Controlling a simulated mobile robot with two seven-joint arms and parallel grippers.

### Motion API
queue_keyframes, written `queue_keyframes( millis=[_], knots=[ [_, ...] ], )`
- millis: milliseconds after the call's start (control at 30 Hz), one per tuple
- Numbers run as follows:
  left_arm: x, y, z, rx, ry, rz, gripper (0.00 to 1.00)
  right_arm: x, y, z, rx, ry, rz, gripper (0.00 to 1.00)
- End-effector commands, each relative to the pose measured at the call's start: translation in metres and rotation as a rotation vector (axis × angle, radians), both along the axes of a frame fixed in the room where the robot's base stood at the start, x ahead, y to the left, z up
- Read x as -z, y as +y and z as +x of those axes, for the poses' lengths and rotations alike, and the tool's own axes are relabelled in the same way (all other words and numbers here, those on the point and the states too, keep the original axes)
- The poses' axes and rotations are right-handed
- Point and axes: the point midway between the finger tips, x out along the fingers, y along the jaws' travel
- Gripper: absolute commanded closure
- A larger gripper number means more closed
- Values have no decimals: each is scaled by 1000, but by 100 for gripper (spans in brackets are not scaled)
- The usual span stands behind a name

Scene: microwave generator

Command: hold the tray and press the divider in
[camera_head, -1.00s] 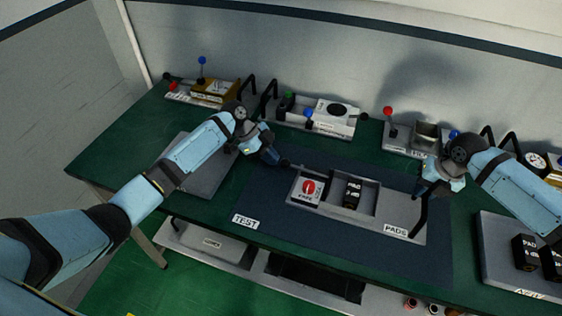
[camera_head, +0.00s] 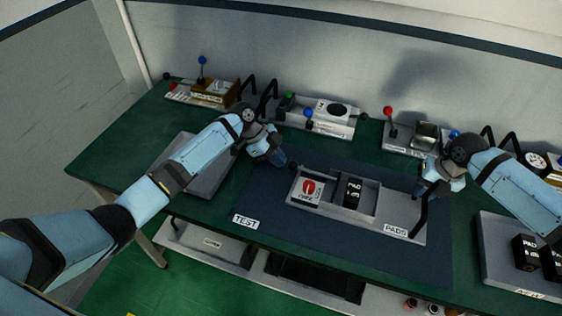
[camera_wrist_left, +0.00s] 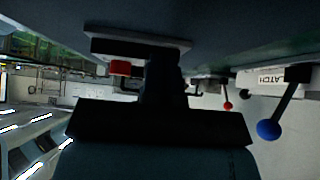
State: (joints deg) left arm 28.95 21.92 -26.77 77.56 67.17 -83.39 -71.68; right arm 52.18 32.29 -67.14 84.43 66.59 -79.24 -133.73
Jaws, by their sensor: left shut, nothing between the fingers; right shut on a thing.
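The grey tray (camera_head: 400,220), labelled PADS, lies on the dark blue mat in the head view. A red round part (camera_head: 309,187) on a white labelled plate is at its left end. A black pad block (camera_head: 352,191) sits beside an open compartment. I cannot tell which part is the divider. My right gripper (camera_head: 422,197) is shut on the tray's black upright handle (camera_head: 420,218) at the right end. My left gripper (camera_head: 290,165) is shut and empty, just beyond the tray's far left corner. The red part also shows in the left wrist view (camera_wrist_left: 120,68).
Behind stand fixtures with a blue-knobbed lever (camera_head: 202,62), a white unit (camera_head: 335,112) and a red-knobbed lever (camera_head: 388,112). A grey plate (camera_head: 195,170) lies left. Another tray (camera_head: 500,265) with black blocks is at right.

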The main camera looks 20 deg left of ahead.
Motion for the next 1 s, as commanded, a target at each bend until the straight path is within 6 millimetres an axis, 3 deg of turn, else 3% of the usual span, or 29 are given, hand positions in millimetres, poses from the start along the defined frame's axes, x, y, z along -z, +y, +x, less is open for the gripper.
queue_keyframes(
  millis=[1000],
  knots=[
    [1, -22, -1, 2, 0, -3, 100, 4, 1, -3, -3, 6, -1, 100]
  ],
)
